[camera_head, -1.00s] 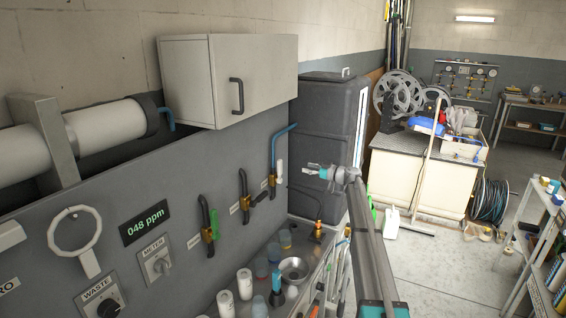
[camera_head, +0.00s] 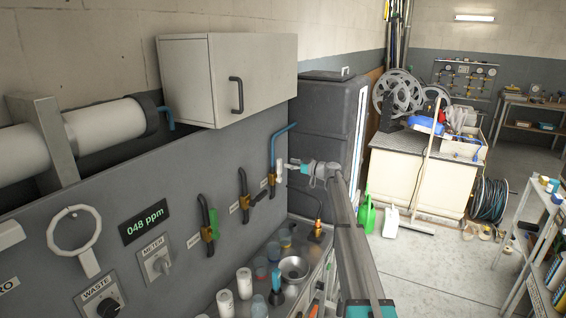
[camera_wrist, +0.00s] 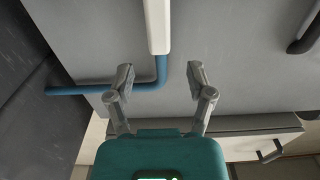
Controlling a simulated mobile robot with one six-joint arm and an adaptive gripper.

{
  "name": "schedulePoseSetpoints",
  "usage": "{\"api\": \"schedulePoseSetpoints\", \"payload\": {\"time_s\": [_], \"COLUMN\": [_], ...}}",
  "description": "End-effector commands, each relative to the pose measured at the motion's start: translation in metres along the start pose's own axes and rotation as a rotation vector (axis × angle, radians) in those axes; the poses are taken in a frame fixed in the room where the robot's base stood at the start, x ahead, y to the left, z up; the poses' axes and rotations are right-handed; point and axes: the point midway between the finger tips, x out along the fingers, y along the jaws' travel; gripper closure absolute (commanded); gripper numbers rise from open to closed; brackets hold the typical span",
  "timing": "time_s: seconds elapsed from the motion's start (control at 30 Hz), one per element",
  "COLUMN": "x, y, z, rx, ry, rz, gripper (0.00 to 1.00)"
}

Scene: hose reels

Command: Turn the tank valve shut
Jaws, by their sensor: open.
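The valve nearest the dark tank (camera_head: 325,130) has a brass body (camera_head: 271,179) and a blue pipe (camera_head: 275,148) that bends toward the tank. A white, bar-shaped handle (camera_head: 279,172) stands upright beside it. My gripper (camera_head: 289,164) is close to this handle, on its right. In the wrist view my gripper (camera_wrist: 161,78) is open and empty. The white handle (camera_wrist: 157,25) lies ahead of the gap between the fingers, with its end over the bend of the blue pipe (camera_wrist: 140,87). I cannot tell whether any finger touches it.
A grey cabinet (camera_head: 230,80) hangs above. Cups and a metal bowl (camera_head: 294,269) stand on the bench below.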

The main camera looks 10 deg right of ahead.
Motion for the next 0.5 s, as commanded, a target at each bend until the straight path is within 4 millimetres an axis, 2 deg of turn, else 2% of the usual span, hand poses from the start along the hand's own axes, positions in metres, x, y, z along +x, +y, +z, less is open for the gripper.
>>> {"api": "schedulePoseSetpoints", "payload": {"time_s": [0.03, 0.2, 0.5], "x": [0.01, 0.034, 0.056], "y": [0.001, 0.001, 0.0], "z": [0.0, 0.0, 0.0], "rx": [0.0, 0.0, 0.0], "ry": [0.0, 0.0, 0.0], "rz": [-0.001, -0.002, -0.001], "gripper": [0.31, 0.31, 0.31]}}
